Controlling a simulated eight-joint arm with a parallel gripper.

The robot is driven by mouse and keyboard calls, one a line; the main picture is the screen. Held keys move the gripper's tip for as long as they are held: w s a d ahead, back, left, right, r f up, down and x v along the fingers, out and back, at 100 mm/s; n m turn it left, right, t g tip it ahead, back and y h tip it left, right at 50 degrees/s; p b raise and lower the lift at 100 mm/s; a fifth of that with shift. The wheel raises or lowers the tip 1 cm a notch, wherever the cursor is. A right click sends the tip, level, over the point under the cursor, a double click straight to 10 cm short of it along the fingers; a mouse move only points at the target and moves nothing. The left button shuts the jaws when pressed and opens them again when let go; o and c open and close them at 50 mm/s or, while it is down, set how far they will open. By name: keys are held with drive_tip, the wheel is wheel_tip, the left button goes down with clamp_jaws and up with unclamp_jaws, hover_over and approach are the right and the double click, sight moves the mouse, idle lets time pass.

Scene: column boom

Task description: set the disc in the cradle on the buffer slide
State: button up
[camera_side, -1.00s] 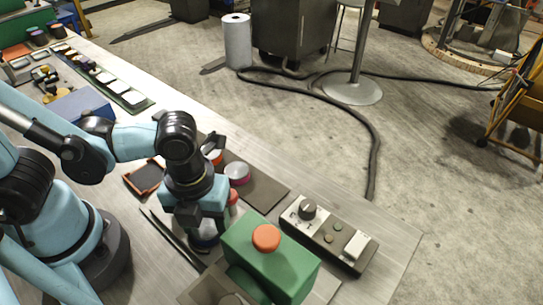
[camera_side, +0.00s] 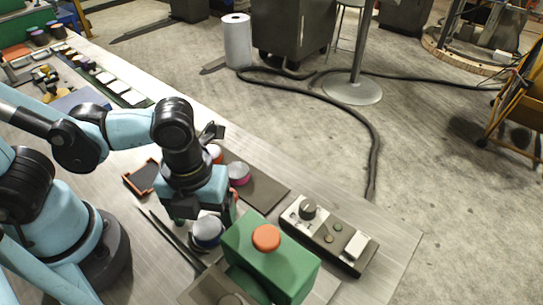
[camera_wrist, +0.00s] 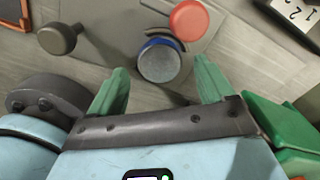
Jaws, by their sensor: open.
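A disc with a grey top and blue rim (camera_side: 207,231) sits low on the bench, just below my gripper (camera_side: 205,209) in the side view. In the wrist view the same disc (camera_wrist: 158,63) lies between and beyond the open green fingers of my gripper (camera_wrist: 160,78), apart from both. A dark curved piece shows against the disc's far edge, perhaps part of the cradle (camera_wrist: 168,33). How the disc sits in it is partly hidden. My gripper is empty and raised above the disc.
A green block with an orange button (camera_side: 266,238) stands close right of my gripper. A control box (camera_side: 330,235) lies beyond it. A pink-rimmed disc (camera_side: 238,174), a dark plate (camera_side: 262,192) and an orange-edged tray (camera_side: 142,178) lie behind. An orange-red round piece (camera_wrist: 189,17) is near the disc.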

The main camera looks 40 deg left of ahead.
sight(207, 228)
wheel_tip(207, 228, up, 10)
drive_tip(key=w+a+n+t, duration=0.3)
drive_tip(key=w+a+n, duration=0.2)
drive_tip(key=n, duration=0.9)
drive_tip(key=w+a+n+t, duration=0.4)
drive_tip(key=a+n, duration=0.5)
drive_tip(key=n, duration=0.6)
drive_tip(key=shift+w+f, duration=0.3)
drive_tip(key=shift+w, duration=0.65)
drive_tip(key=shift+c, duration=0.3)
